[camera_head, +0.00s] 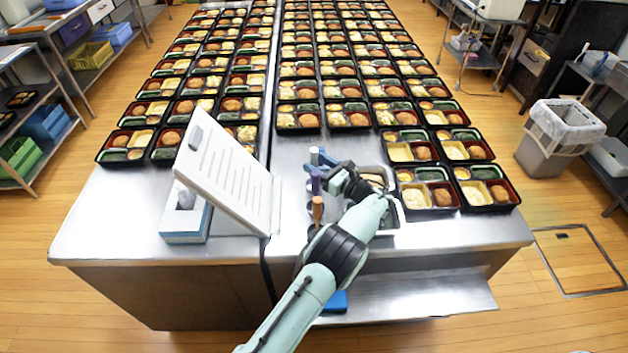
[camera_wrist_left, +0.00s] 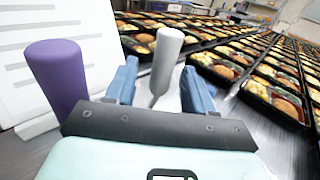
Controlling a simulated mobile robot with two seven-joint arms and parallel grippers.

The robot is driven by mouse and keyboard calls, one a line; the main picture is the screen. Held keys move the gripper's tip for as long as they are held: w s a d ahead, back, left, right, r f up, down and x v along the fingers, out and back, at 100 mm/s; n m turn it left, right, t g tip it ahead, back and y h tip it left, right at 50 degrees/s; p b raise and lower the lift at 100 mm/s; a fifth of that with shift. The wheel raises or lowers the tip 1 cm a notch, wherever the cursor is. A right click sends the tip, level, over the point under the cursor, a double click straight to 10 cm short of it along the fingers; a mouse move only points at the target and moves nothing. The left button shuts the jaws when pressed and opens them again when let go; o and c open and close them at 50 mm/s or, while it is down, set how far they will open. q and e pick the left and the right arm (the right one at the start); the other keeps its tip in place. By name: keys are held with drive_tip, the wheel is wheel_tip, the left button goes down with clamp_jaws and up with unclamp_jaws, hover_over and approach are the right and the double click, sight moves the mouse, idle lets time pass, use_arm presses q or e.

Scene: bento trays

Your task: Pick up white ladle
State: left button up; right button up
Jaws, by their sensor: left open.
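The white ladle shows as a pale upright handle (camera_wrist_left: 166,58) in the left wrist view, between the two blue fingers of my left gripper (camera_wrist_left: 160,72). The fingers are open, one on either side of the handle; whether they touch it I cannot tell. In the head view my left gripper (camera_head: 323,169) is over the table beside the upright handles, and the white handle is small and partly hidden there. The ladle's lower end is not clear. My right gripper is not in view.
A purple handle (camera_head: 315,182) stands close by, also large at left in the wrist view (camera_wrist_left: 58,75). A brown handle (camera_head: 317,208) is nearer. A white printed board (camera_head: 225,172) and a tissue box (camera_head: 186,218) stand left. Rows of bento trays (camera_head: 310,117) fill the far table.

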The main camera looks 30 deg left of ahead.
use_arm(q)
drive_tip(key=x, duration=0.4)
drive_tip(key=shift+w, duration=0.1)
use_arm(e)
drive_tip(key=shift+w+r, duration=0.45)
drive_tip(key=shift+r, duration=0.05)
use_arm(q)
clamp_jaws()
drive_tip(key=shift+r, duration=0.1)
